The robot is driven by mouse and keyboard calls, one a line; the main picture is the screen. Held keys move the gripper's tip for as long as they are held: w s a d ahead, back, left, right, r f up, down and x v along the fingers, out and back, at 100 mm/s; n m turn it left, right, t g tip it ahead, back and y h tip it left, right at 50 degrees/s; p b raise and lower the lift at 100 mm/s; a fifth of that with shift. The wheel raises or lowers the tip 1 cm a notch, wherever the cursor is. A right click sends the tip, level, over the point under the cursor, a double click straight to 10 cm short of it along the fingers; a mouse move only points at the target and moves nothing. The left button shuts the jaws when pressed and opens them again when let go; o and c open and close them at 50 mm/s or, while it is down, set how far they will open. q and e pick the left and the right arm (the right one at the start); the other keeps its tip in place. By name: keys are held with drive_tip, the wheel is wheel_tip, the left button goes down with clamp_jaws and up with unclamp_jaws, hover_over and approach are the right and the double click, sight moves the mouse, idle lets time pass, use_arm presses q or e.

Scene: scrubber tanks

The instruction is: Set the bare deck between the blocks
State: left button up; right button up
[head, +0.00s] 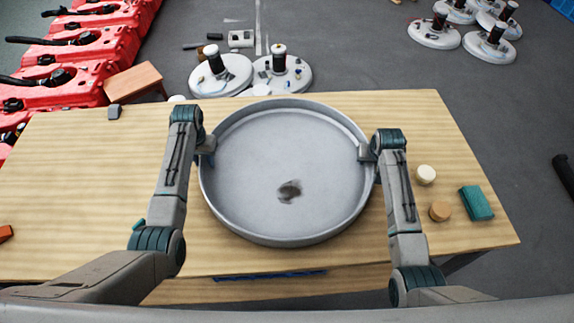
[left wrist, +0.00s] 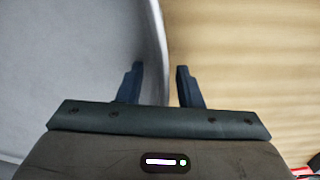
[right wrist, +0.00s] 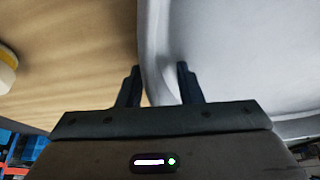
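The bare deck (head: 285,150) is a round, shallow grey pan with a raised rim and a dark smudge inside. It is level above or on the wooden table; I cannot tell if it touches. My left gripper (head: 208,146) is at its left rim, with one finger on each side of the wall in the left wrist view (left wrist: 160,78). My right gripper (head: 364,152) is at the right rim, likewise straddling the wall in the right wrist view (right wrist: 159,78). A small grey block (head: 114,112) stands at the table's back left. No other block shows; the deck hides the table below it.
On the wooden table (head: 80,190), a cream cylinder (head: 426,175), a tan cylinder (head: 440,211) and a teal block (head: 477,203) lie at right. An orange piece (head: 5,233) is at the left edge. Red tanks (head: 75,60) and white round assemblies (head: 280,75) stand beyond.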

use_arm(q)
drive_tip(key=shift+c, duration=0.2)
use_arm(e)
drive_tip(key=shift+c, duration=0.2)
use_arm(q)
clamp_jaws()
use_arm(e)
clamp_jaws()
idle(0.6)
use_arm(q)
drive_tip(key=shift+w+r, duration=0.15)
use_arm(e)
drive_tip(key=shift+w+r, duration=0.15)
